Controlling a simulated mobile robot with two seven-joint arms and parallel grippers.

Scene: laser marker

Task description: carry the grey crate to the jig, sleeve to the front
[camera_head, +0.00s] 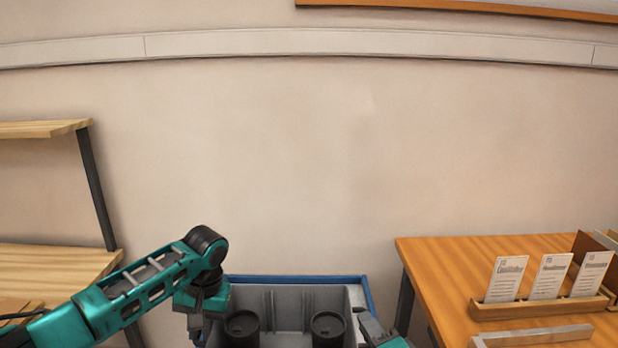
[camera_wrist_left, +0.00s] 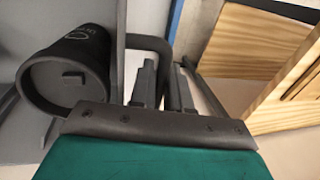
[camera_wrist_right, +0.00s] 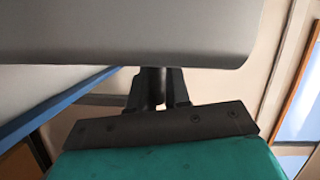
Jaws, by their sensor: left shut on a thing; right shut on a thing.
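The grey crate (camera_head: 285,305) is at the bottom middle of the head view, its front cut off. Two dark cylinders (camera_head: 328,328) stand in it; one shows close up in the left wrist view (camera_wrist_left: 65,75). My left gripper (camera_head: 198,330) is shut on a dark handle (camera_wrist_left: 155,42) at the crate's left side. My right gripper (camera_wrist_right: 158,88) is shut on a dark handle at the right side, mostly hidden between the fingers under the crate's grey wall (camera_wrist_right: 130,30). I cannot make out the jig or pick out the sleeve.
A blue edge (camera_head: 368,295) runs behind and right of the crate; I cannot tell whether it touches. A wooden table (camera_head: 450,270) with a card holder (camera_head: 540,307) stands right. A wooden shelf unit (camera_head: 50,262) stands left. Bare wall lies behind.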

